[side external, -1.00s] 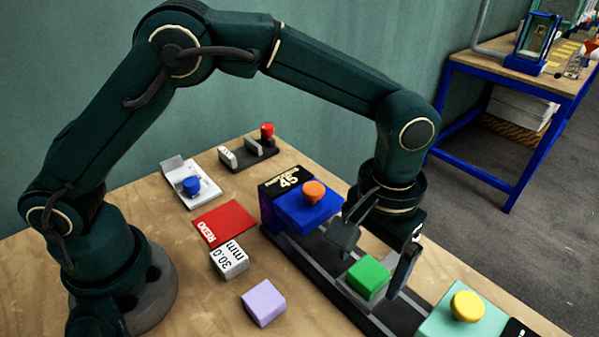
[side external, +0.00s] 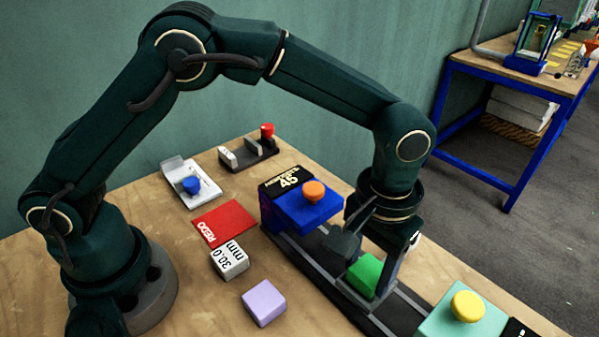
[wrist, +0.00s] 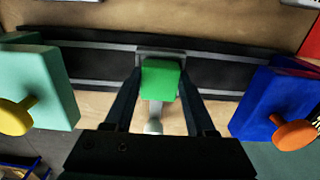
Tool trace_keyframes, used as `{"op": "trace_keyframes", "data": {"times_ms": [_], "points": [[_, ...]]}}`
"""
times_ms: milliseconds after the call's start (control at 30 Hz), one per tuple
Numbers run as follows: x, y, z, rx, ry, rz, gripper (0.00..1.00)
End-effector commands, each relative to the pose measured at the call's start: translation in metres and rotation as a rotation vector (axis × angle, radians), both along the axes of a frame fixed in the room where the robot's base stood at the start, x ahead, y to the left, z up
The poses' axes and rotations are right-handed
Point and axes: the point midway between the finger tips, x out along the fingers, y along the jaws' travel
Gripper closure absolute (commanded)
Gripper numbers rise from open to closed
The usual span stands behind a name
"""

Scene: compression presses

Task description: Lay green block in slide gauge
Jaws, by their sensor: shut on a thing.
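The green block (side external: 365,275) sits between the fingers of my gripper (side external: 366,267), which is shut on it. In the wrist view the green block (wrist: 160,80) lies between the two dark fingers, over a grey piece at the middle of the slide gauge. The slide gauge has a long dark rail (side external: 312,265). A blue jaw (side external: 305,212) with an orange knob is at one end, and a teal jaw (side external: 462,316) with a yellow knob is at the other. Both jaws stand well apart from the block. The block's underside is hidden.
A lilac block (side external: 264,302), a white block marked 30.0 mm (side external: 229,261) and a red REDO card (side external: 222,222) lie left of the rail. Two small devices, one with a blue knob (side external: 191,185) and one with a red knob (side external: 267,131), stand farther back.

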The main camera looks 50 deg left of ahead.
Motion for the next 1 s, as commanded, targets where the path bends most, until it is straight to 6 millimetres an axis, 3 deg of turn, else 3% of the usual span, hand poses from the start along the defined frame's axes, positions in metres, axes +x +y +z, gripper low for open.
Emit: {"op": "trace_keyframes", "data": {"times_ms": [400,1000], "points": [[0.001,-0.001,0.076,-0.003,-0.005,0.000,0.95],[0.001,-0.001,0.134,-0.002,-0.002,0.000,0.95]]}}
